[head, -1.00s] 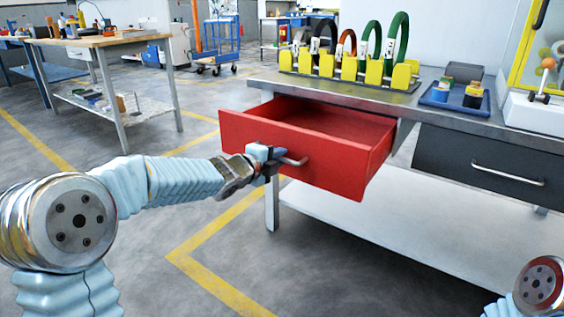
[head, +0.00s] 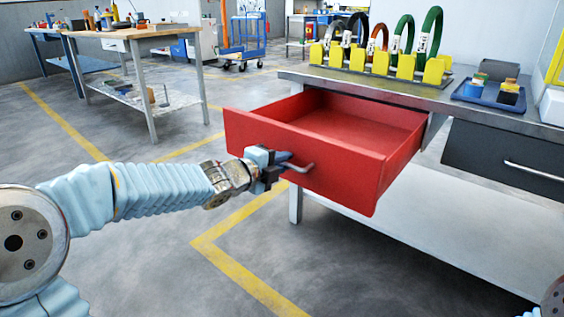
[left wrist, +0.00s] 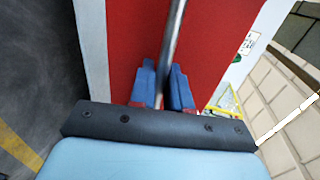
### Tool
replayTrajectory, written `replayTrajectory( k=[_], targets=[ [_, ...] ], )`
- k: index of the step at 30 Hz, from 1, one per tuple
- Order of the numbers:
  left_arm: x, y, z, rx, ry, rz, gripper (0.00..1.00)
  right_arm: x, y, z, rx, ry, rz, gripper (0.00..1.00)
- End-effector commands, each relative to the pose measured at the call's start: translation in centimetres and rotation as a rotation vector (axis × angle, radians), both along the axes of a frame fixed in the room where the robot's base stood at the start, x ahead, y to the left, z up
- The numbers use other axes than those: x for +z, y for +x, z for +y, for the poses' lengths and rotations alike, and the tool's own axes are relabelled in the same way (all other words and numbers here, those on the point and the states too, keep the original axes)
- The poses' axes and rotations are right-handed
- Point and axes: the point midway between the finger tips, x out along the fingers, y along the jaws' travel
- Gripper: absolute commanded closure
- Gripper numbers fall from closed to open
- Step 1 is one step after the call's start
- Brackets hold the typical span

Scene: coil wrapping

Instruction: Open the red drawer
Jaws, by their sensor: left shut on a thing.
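The red drawer (head: 300,160) sticks well out from under the workbench, and its empty-looking inside shows from above. Its metal bar handle (head: 304,169) is on the front face. My left gripper (head: 283,160) is at the handle with its fingers closed around the bar. In the left wrist view the blue fingers (left wrist: 165,88) lie on either side of the handle (left wrist: 174,45), in front of the red drawer face (left wrist: 215,40). The right gripper is out of view.
The workbench top (head: 400,92) carries a yellow rack (head: 380,64) with several coloured coils and a blue tray (head: 488,97) with small items. A dark grey drawer (head: 500,158) is shut at right. Open floor (head: 150,250) lies in front of the drawer.

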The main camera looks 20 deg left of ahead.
Motion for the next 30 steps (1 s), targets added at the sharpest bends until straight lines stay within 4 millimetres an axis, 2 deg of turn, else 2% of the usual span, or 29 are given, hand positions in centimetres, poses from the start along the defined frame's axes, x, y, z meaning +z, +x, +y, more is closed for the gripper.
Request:
replayTrajectory(
  k=[1, 3, 14, 17, 24, 30],
  targets=[
    [-0.1, 0.0, 0.0, 0.0, 0.001, 0.002, 0.78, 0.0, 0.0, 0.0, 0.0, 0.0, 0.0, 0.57],
    [-0.1, 0.0, 0.0, 0.0, 0.001, 0.002, 0.68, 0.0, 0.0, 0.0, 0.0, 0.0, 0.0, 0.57],
    [0.2, -0.5, 0.2, 0.001, -0.001, 0.0, 0.68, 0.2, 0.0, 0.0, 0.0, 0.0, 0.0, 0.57],
    [0.7, -1.8, 0.8, 0.002, 0.0, -0.001, 0.68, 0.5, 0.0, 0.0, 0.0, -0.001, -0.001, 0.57],
    [2.1, -7.3, 2.7, 0.003, 0.0, -0.001, 0.68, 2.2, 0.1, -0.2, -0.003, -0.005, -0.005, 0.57],
    [2.8, -11.0, 4.0, 0.002, -0.001, 0.0, 0.68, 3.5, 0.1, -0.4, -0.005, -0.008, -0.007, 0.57]
  ],
)
